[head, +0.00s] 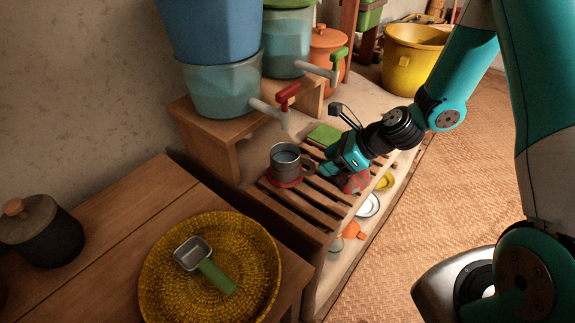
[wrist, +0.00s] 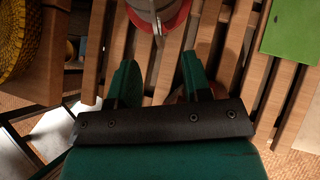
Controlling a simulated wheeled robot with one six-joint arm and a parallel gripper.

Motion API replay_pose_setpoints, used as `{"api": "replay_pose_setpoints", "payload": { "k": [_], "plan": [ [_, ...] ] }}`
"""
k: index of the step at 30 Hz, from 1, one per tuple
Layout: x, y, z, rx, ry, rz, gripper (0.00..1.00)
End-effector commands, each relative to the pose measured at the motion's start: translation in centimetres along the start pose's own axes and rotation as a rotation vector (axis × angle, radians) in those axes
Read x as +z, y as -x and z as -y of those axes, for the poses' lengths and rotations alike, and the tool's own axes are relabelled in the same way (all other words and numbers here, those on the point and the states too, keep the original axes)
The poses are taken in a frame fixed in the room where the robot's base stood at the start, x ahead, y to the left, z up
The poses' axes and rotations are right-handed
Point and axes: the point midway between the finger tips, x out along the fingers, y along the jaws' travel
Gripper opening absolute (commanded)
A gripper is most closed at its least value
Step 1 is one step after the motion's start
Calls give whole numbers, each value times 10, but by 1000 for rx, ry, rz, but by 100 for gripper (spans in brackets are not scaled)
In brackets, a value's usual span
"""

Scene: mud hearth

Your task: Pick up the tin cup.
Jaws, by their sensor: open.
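The tin cup (head: 283,163) is grey, stands upright on a red coaster (head: 283,181) and holds bluish liquid. The coaster lies on a slatted wooden rack. The cup's handle side faces my gripper (head: 326,170), which is just right of the cup. In the wrist view, the cup (wrist: 156,7) is cut off by the top edge, with its handle pointing down between the fingers. My gripper (wrist: 159,62) is open, its two green fingers apart with nothing held between them. I cannot tell whether a finger touches the handle.
A water dispenser (head: 219,90) with a red-handled tap (head: 288,92) stands above and behind the cup. A green mat (head: 324,134) lies behind on the rack (head: 318,214). Dishes, including a white plate (head: 369,205), sit on the shelf below. A woven tray (head: 262,270) holds a green-handled scoop (head: 210,266).

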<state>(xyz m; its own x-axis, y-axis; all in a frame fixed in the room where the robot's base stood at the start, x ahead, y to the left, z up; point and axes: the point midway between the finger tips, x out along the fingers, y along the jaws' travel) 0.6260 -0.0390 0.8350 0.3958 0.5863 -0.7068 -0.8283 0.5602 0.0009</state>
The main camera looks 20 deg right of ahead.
Motion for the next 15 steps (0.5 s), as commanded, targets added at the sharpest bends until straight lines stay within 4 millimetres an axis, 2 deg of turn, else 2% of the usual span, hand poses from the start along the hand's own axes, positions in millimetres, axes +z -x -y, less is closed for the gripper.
{"api": "replay_pose_setpoints", "payload": {
  "k": [5, 12, 15],
  "plan": [
    [1, -12, 0, 2, 2, 0, 45],
    [4, -48, 0, 3, 2, -2, 45],
    [4, -57, 0, 1, 3, -1, 45]
  ]
}}
